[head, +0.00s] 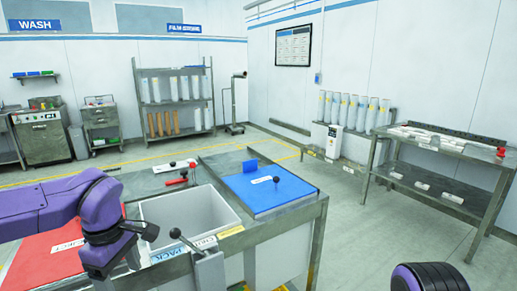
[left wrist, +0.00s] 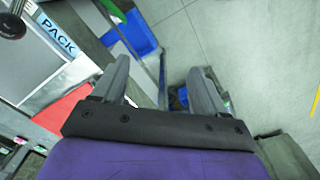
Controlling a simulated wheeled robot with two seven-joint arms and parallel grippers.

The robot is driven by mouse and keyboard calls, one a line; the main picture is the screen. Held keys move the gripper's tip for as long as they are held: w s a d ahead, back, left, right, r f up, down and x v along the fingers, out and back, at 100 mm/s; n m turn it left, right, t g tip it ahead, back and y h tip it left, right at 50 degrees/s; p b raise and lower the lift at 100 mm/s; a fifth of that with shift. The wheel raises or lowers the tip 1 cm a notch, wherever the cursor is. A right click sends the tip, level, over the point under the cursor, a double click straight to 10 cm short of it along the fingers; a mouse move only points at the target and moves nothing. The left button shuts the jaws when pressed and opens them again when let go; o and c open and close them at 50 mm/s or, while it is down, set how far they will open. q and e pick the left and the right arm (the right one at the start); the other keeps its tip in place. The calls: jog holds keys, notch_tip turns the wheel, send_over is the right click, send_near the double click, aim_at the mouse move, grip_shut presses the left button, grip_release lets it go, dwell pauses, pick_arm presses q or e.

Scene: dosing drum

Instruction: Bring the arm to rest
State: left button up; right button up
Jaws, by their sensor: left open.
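My left arm comes in from the left in the head view, bent downward over the front of the bench. Its gripper (head: 143,236) is near the open grey bin (head: 236,222), between the red panel and the black-knobbed lever. In the left wrist view the two grey fingers of the left gripper (left wrist: 158,73) stand wide apart. Nothing is held between them. A purple and black part of my own body shows at the lower right of the head view. My right gripper is not in view.
The bench has a red panel (head: 45,258), a blue panel (head: 268,190), a black-knobbed lever (head: 176,234) and a PACK label (left wrist: 57,36). A steel table (head: 440,150) stands right; open floor lies between.

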pick_arm(q)
jog(key=w+a+f+n+t+y, duration=0.3)
jog(key=w+a+f+n+y, duration=0.1)
jog(key=w+a+y, duration=0.1)
notch_tip(320, 180, down, 14)
jog(key=s+m+t+y, duration=0.1)
jog(key=m+t+y, duration=0.1)
jog(key=m+t, duration=0.15)
jog(key=s+d+f+m+g+h, duration=0.1)
jog(key=s+f+m, duration=0.4)
jog(key=s+f, duration=0.5)
jog(key=s+d+f+m+g+h, duration=0.1)
jog(key=s+f+m, duration=0.4)
jog(key=s+f, duration=0.5)
jog(key=s+g+h, duration=0.1)
jog(key=s, duration=0.6)
jog(key=shift+s+d+h, duration=0.15)
jog(key=shift+d+h, duration=0.15)
jog(key=shift+d, duration=0.1)
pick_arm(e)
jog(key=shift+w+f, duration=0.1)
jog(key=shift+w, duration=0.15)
pick_arm(q)
jog(key=shift+g, duration=0.25)
